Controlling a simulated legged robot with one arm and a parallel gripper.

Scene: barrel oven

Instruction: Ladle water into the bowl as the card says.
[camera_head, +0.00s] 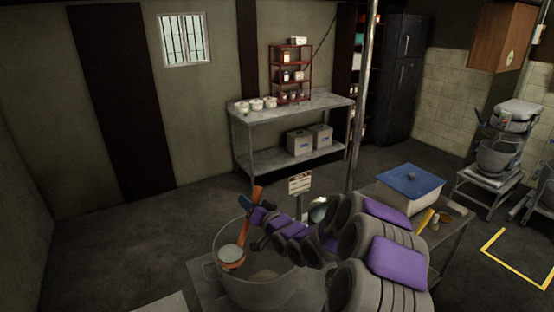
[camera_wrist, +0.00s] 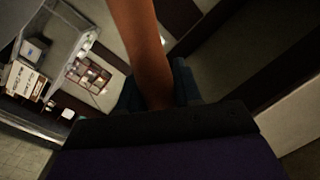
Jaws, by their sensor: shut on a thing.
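My gripper (camera_head: 258,213) is shut on the orange handle of a ladle (camera_head: 257,194). The handle also crosses the wrist view (camera_wrist: 146,50). The ladle leans, its round cup hanging at the left inside of a big grey pot (camera_head: 262,292). The cup looks pale inside; I cannot tell whether it holds water. The water level in the pot is unclear. A small card (camera_head: 300,184) stands behind the pot; its writing is too small to read. A shiny rounded thing (camera_head: 318,213), perhaps the bowl, is partly hidden behind my arm.
A metal table (camera_head: 460,245) at right bears a white box with a blue lid (camera_head: 410,181). A thin pole (camera_head: 362,100) rises behind my arm. A steel shelf table (camera_head: 290,105) stands at the back wall. The floor to the left is clear.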

